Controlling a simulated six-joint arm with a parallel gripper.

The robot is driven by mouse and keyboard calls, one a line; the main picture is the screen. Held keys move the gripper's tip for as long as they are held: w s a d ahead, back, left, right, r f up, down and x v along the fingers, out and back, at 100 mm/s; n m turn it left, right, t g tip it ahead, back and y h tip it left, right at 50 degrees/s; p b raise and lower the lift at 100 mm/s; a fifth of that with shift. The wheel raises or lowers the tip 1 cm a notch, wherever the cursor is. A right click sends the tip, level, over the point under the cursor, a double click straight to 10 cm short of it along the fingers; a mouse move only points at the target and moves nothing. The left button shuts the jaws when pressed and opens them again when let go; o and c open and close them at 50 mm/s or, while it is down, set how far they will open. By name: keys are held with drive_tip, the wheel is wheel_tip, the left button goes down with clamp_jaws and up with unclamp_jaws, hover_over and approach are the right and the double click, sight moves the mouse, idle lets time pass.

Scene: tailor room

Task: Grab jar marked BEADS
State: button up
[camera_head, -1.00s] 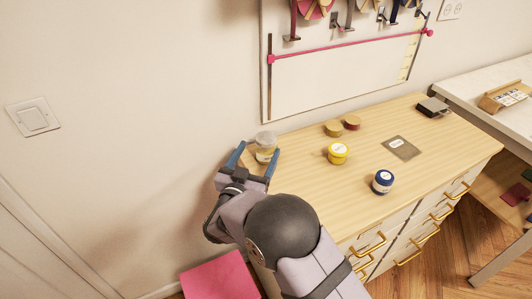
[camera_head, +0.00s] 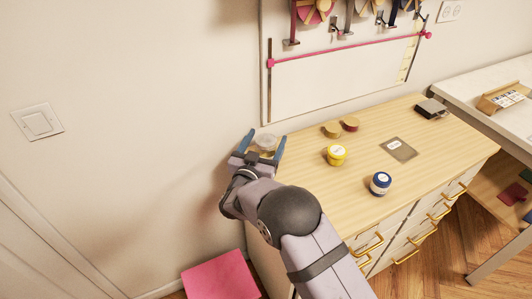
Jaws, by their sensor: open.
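A clear jar (camera_head: 265,141) with a pale lid stands at the left back end of the wooden dresser top. My gripper (camera_head: 265,143) is open, with one blue finger on each side of this jar; whether the fingers touch it cannot be told. The jar's lower part is hidden behind my gripper. A yellow jar (camera_head: 336,155) and a dark blue jar (camera_head: 380,184), each with a white label, stand further right on the dresser. The label writing is too small to read, so I cannot tell which jar says BEADS.
Two round lids, one tan (camera_head: 332,129) and one red-sided (camera_head: 350,124), lie near the wall. A grey card (camera_head: 398,149) and a black box (camera_head: 431,108) lie to the right. The wall is close behind my gripper. The dresser's (camera_head: 310,180) middle has free room.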

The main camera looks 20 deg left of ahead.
drive_tip(key=c, duration=1.7)
drive_tip(key=shift+o, duration=0.2)
drive_tip(key=shift+r, duration=0.15)
wheel_tip(320, 180, up, 10)
drive_tip(key=shift+f+b, duration=0.1)
drive_tip(key=shift+b, duration=0.65)
